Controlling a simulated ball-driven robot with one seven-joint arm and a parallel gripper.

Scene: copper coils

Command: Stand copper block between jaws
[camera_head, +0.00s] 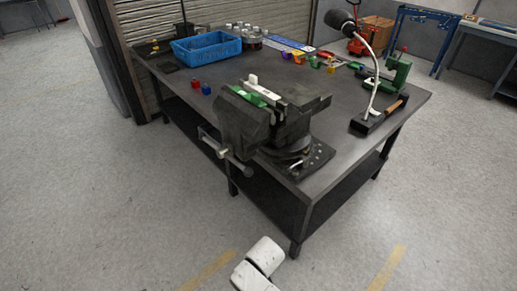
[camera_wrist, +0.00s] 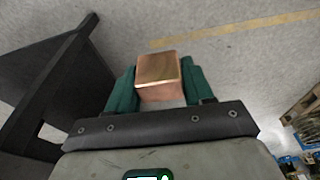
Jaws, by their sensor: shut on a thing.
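The copper block (camera_wrist: 158,71) shows in the wrist view, held between the green fingers of my gripper (camera_wrist: 158,84). My gripper is shut on it, with the floor behind and the dark table (camera_wrist: 50,75) to the left. In the head view the bench vise (camera_head: 262,122) stands at the table's near corner. Its jaws (camera_head: 262,92) have green and white parts along the top; I cannot tell how wide the gap is. In the head view my gripper and the block are not visible; only white parts of my arm show at the bottom.
The dark workbench (camera_head: 340,118) carries a blue crate (camera_head: 207,47), a red block (camera_head: 196,84) and a blue block (camera_head: 206,89) left of the vise. A lamp (camera_head: 374,85) stands at the right. The floor in front of the bench is clear.

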